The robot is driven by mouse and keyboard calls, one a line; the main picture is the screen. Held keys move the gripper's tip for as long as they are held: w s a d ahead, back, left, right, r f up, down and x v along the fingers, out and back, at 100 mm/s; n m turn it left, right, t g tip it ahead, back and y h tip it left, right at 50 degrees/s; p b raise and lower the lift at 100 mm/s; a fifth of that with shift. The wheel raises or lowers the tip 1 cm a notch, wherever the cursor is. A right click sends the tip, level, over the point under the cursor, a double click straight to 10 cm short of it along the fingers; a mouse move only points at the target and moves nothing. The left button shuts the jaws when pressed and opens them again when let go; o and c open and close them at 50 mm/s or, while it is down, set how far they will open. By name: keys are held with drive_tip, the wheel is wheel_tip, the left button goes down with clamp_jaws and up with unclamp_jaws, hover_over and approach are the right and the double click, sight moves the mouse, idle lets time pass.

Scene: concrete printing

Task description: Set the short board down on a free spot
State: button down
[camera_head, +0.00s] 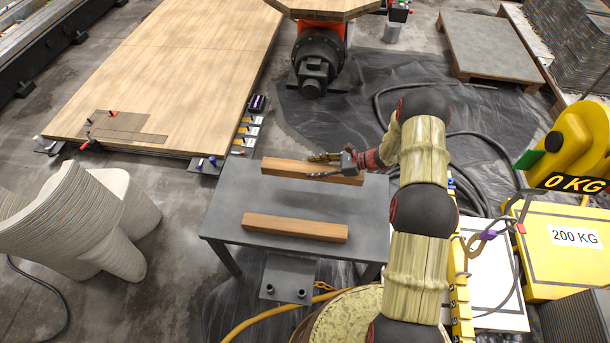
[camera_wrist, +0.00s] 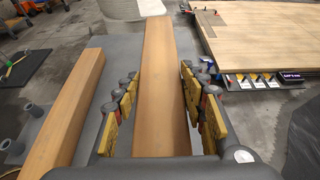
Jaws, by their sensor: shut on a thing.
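My gripper (camera_head: 318,166) is shut on a wooden board (camera_head: 285,167) at the back edge of a grey table (camera_head: 228,200). In the wrist view the board (camera_wrist: 160,60) runs lengthwise between the yellow-padded fingers (camera_wrist: 158,75) and points away from the camera. I take this held board for the short one. Whether its underside touches the table or hangs just above it, I cannot tell. A second wooden board (camera_head: 295,228) lies along the front of the table, apart from the held one, and shows at the left in the wrist view (camera_wrist: 72,108).
Bare tabletop lies between the two boards and at the table's left side. A large wooden platform (camera_head: 180,60) is behind left, with clamps at its edge. A pale layered printed piece (camera_head: 125,225) stands to the left. A yellow 200 KG block (camera_head: 570,255) is at the right.

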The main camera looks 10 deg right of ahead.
sight(305, 168)
drive_tip(key=w+f, duration=0.1)
drive_tip(key=f, duration=0.1)
drive_tip(key=w+a+f+b, duration=0.1)
drive_tip(key=w+f, duration=0.1)
drive_tip(key=w+a+f+b, duration=0.1)
drive_tip(key=w+f, duration=0.1)
drive_tip(key=shift+a, duration=0.25)
drive_tip(key=shift+w+f+b, duration=0.1)
drive_tip(key=shift+f+b, duration=0.55)
drive_tip(key=shift+f, duration=0.9)
drive_tip(key=shift+f, duration=0.25)
drive_tip(key=c, duration=1.1)
unclamp_jaws()
drive_tip(key=shift+o, duration=0.2)
drive_tip(key=shift+r, duration=0.1)
drive_tip(key=shift+r, duration=0.2)
drive_tip(key=p+v, duration=0.2)
drive_tip(key=v, duration=1)
drive_tip(key=shift+f+p, duration=0.15)
drive_tip(key=shift+p, duration=0.25)
